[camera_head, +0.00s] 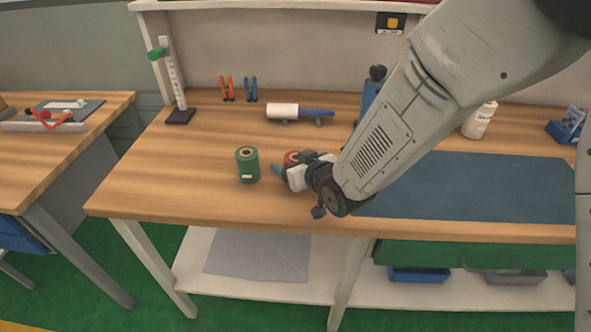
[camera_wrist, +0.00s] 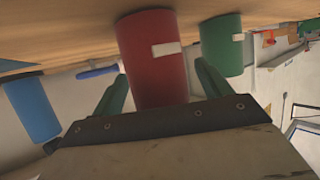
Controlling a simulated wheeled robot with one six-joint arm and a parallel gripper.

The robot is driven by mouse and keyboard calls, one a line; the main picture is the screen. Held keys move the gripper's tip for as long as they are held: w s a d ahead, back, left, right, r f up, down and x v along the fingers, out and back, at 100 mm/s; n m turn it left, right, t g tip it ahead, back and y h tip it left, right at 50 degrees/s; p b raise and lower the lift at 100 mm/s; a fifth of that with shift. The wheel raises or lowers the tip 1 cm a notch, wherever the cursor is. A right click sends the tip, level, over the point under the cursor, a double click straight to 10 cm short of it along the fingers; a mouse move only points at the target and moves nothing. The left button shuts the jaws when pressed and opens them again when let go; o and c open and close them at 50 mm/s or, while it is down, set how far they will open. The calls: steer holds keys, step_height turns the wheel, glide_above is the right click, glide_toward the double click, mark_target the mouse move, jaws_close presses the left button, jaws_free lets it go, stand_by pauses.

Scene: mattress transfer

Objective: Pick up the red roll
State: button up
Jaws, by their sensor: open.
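The red roll (camera_head: 290,157) stands on the wooden workbench, mostly hidden behind my gripper (camera_head: 283,169) in the head view. In the wrist view, which shows the bench upside down at the top, the red roll (camera_wrist: 153,58) is large and upright with a pale label. My gripper (camera_wrist: 161,72) is open, with one green finger on each side of the red roll. Gaps show between the fingers and the roll, so it is not clamped. Contact with the palm cannot be told.
A green roll (camera_head: 247,165) stands close by on the left; it also shows in the wrist view (camera_wrist: 222,45). A white roll with a blue handle (camera_head: 283,111) lies behind. A blue bottle (camera_head: 371,92) stands behind my arm. A blue mat (camera_head: 480,185) covers the right side.

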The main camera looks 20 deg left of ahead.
steer(key=shift+w+a+f, duration=0.2)
steer(key=shift+w+a, duration=0.2)
steer(key=shift+a, duration=0.05)
steer(key=c, duration=1.2)
steer(key=shift+c, duration=0.2)
steer(key=shift+r, duration=0.2)
